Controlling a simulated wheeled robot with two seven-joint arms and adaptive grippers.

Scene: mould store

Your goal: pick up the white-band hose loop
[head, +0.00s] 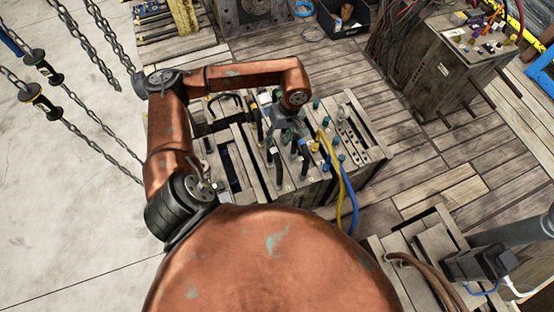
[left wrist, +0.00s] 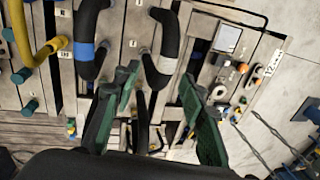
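The white-band hose loop (left wrist: 164,48) is a black curved hose with a pale band, standing on a slatted wooden top in the left wrist view. My left gripper (left wrist: 160,100) has its two green fingers apart, one to each side of the loop's lower part in that view. I see no clear contact, and the depth between them is hard to judge. In the head view the left gripper (head: 290,133) points down over the crate top, and the loop cannot be picked out there. My right gripper is not in view.
A blue-band black loop (left wrist: 87,45) stands left of the fingers. A yellow hose (head: 327,152) and a blue hose (head: 349,195) hang over the crate's right side. Several small fittings crowd the top. Chains (head: 92,125) hang at left; plank floor (head: 430,165) is clear at right.

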